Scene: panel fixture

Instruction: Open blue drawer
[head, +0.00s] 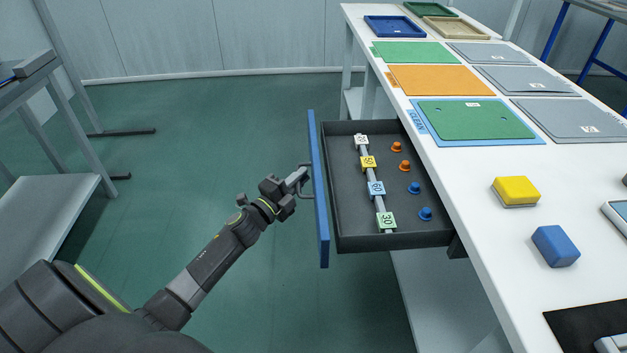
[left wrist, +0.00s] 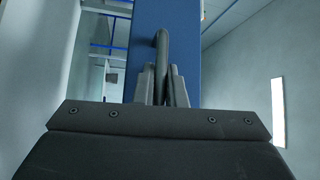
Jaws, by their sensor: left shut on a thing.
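The blue drawer (head: 318,190) stands pulled out from the left side of the white table, with its dark grey tray (head: 345,210) in the open. Its handle (head: 306,182) is on the outer face of the blue front; in the left wrist view the grey handle (left wrist: 162,50) stands against the blue panel (left wrist: 188,50). My left gripper (head: 300,181) is shut on the handle, its fingers on either side of the bar in the left wrist view (left wrist: 161,85). My right gripper is in neither view.
Inside the drawer are a rod with numbered tags (head: 369,162) and several orange and blue knobs (head: 414,188). The white table (head: 480,250) bears coloured panels, a yellow block (head: 516,191) and a blue block (head: 555,246). Green floor (head: 220,120) left of the drawer is clear; a grey rack (head: 50,200) stands far left.

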